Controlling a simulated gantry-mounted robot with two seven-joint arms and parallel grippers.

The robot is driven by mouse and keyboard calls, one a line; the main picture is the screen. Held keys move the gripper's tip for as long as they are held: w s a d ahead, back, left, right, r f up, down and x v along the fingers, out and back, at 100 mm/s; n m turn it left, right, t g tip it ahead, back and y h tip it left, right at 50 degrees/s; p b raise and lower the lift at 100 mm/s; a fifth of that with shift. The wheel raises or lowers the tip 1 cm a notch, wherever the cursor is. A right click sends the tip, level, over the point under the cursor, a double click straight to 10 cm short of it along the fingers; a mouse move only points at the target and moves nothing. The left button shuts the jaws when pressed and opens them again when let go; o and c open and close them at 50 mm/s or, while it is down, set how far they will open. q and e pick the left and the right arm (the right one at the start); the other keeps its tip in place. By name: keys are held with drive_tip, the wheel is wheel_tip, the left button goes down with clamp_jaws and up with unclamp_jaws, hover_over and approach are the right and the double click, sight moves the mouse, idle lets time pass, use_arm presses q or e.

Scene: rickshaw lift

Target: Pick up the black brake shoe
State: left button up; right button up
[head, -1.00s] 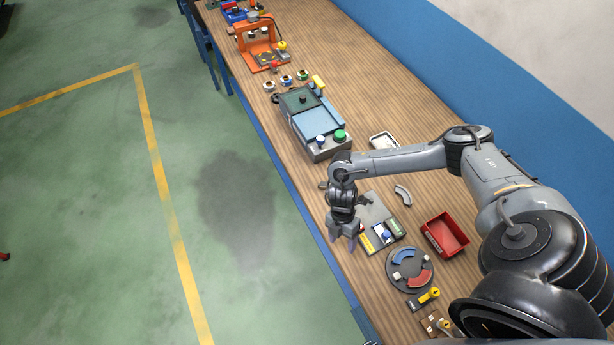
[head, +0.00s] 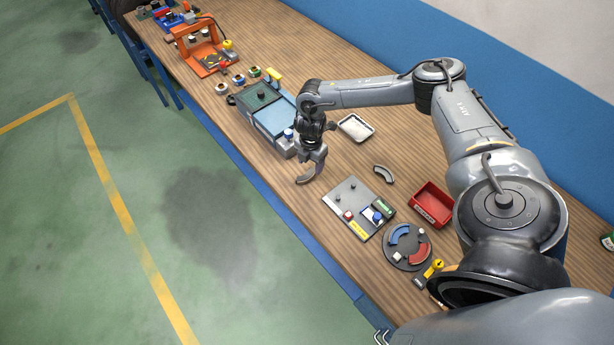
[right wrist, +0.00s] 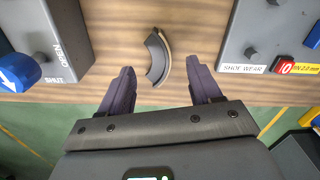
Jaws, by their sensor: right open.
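The black brake shoe (right wrist: 156,57) is a small dark curved piece lying on the wooden bench in the right wrist view. Its arc bulges to the right, with a lighter outer rim. In the head view it (head: 305,180) lies near the bench's front edge, just below my right gripper (head: 314,161). In the right wrist view the fingers of my right gripper (right wrist: 159,68) are apart, one on each side of the shoe in the picture. Nothing is held. Whether the fingers are level with the shoe I cannot tell. My left gripper is not in view.
A grey plate with pegs and labels (head: 353,197) is right of the shoe; a grey-and-blue box (head: 272,121) is behind it. A grey arc piece (head: 384,174), red bin (head: 431,205), round plate (head: 401,261) and white tray (head: 356,128) stand on the bench.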

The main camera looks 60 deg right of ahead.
sight(310, 173)
drive_tip(key=shift+a+f, duration=0.2)
drive_tip(key=shift+f, duration=2.55)
drive_tip(key=shift+c, duration=0.8)
clamp_jaws()
drive_tip(key=shift+r, duration=0.1)
